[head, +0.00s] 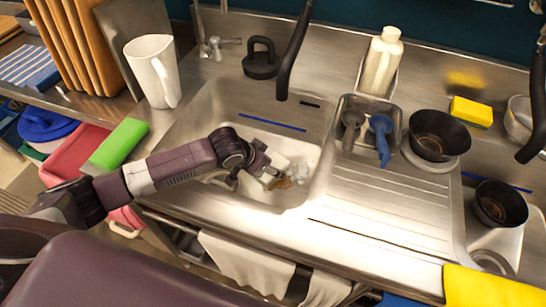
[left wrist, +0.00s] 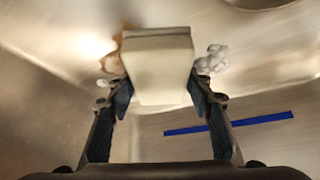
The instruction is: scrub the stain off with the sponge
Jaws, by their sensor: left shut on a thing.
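A cream-white block, seemingly the sponge (left wrist: 158,62), is clamped between the two fingers of my left gripper (left wrist: 160,92). In the head view my left gripper (head: 258,176) reaches down into the left sink basin (head: 210,112) with the pale sponge (head: 274,162) at its tip. A brown stain (head: 283,184) shows on the basin beside the sponge. It also shows in the left wrist view (left wrist: 112,62), partly hidden behind the sponge's left side. I cannot tell whether the sponge touches the basin surface. My right gripper is not in view.
White foam (head: 300,170) lies right of the sponge. A black faucet (head: 292,55) overhangs the basin's back. A utensil holder (head: 352,108) and ribbed drainboard (head: 380,205) are to the right. A white pitcher (head: 153,70) stands back left; a yellow-topped sponge (head: 471,111) sits back right.

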